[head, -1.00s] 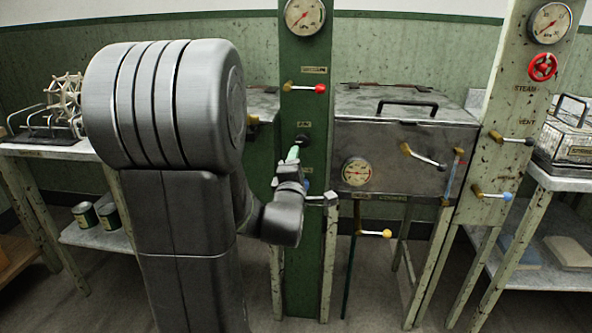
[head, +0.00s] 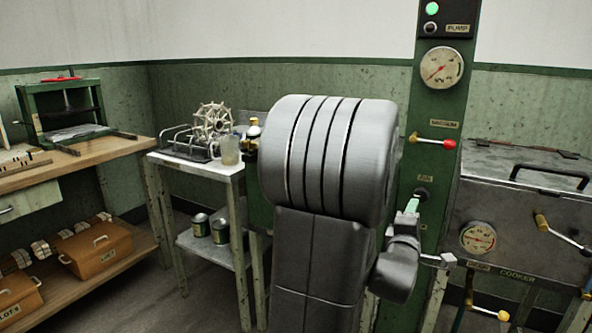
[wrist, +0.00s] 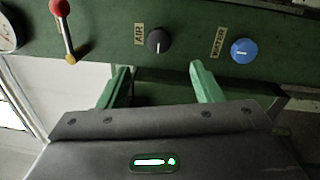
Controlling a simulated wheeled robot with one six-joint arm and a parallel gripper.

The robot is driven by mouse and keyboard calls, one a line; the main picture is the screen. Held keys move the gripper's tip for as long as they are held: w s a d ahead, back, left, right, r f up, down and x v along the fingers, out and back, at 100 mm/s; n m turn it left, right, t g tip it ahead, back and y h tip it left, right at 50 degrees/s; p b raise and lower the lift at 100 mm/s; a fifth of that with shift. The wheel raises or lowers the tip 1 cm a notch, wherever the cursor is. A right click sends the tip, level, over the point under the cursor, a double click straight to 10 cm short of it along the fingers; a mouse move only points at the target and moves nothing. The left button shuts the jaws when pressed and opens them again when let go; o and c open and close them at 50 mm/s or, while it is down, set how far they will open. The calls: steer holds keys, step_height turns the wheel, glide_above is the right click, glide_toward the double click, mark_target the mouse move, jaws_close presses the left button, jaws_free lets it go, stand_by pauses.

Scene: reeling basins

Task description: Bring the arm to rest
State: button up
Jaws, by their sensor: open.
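My gripper (wrist: 160,78) is open and empty in the wrist view, its two green fingers apart in front of the green panel (wrist: 195,22). A black AIR knob (wrist: 158,40) is just beyond the fingers, nearly between them in the picture. A blue WATER knob (wrist: 243,50) is to the right, beyond the right finger. In the head view my gripper (head: 412,205) is at the green post (head: 432,115), just below the AIR knob (head: 421,194). My large grey arm housing hides part of the post and what lies behind it.
A red-tipped lever (head: 436,141) is above the AIR knob. The metal cooker (head: 515,210) stands right of the post, with levers sticking out. A small table (head: 235,172) with a spoked reel (head: 212,120) is to the left. A wooden bench (head: 120,150) is at far left.

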mark_target(421, 197)
steer(key=x, duration=1.1)
steer(key=shift+w+d, duration=0.15)
steer(key=shift+d, duration=0.05)
